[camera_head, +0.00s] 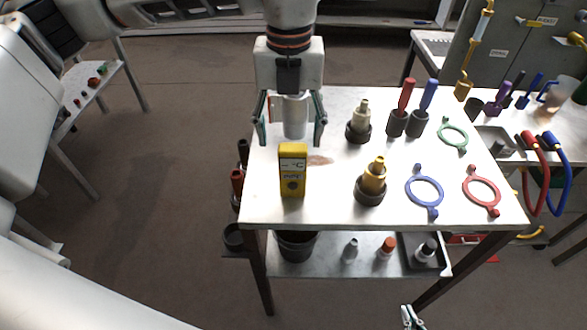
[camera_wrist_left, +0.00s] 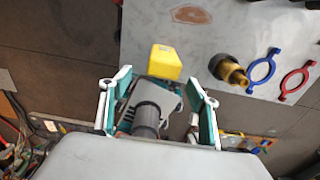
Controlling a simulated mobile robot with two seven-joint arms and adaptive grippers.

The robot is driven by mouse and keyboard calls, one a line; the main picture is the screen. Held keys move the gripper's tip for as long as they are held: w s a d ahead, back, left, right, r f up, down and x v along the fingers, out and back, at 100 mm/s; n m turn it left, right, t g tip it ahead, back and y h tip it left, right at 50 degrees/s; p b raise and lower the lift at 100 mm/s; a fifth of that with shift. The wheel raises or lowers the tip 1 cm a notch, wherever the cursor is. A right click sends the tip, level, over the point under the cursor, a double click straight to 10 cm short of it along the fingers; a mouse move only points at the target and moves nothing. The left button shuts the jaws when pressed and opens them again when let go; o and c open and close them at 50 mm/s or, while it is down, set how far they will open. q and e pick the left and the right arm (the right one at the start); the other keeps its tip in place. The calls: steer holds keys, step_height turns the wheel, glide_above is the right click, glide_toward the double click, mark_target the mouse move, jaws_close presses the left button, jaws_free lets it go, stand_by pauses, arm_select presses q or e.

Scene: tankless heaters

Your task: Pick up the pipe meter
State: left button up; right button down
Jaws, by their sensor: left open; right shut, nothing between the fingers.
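The pipe meter, a yellow box with a pale display reading "°C" (camera_head: 293,178), stands upright near the left front of the metal table (camera_head: 330,215). My left gripper (camera_head: 291,138) points down with its fingers spread, just behind and above the meter's top in the head view. In the left wrist view the yellow meter (camera_wrist_left: 166,61) shows just past the tips of the open left gripper (camera_wrist_left: 158,79), roughly between them. No contact is visible. My right gripper (camera_head: 410,318) shows only as small fingertips at the bottom edge, low and away from the table top.
To the meter's right stand a brass fitting (camera_head: 372,181) and a pale fitting (camera_head: 360,120). Blue (camera_head: 425,203) and red (camera_head: 482,206) ring tools lie further right. Red- and blue-handled tools stand in dark holders behind. A lower shelf (camera_head: 330,264) holds a pot and bottles.

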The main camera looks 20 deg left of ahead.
mark_target(293, 147)
arm_select(q)
steer(key=f, duration=0.4)
steer(key=w+f, duration=0.1)
steer(key=f, duration=0.1)
steer(key=shift+d+f+p, duration=0.15)
steer(key=shift+f+p, duration=0.05)
steer(key=shift+p, duration=0.1)
steer(key=c, duration=1.6)
jaws_close()
steer(key=shift+r, duration=0.15)
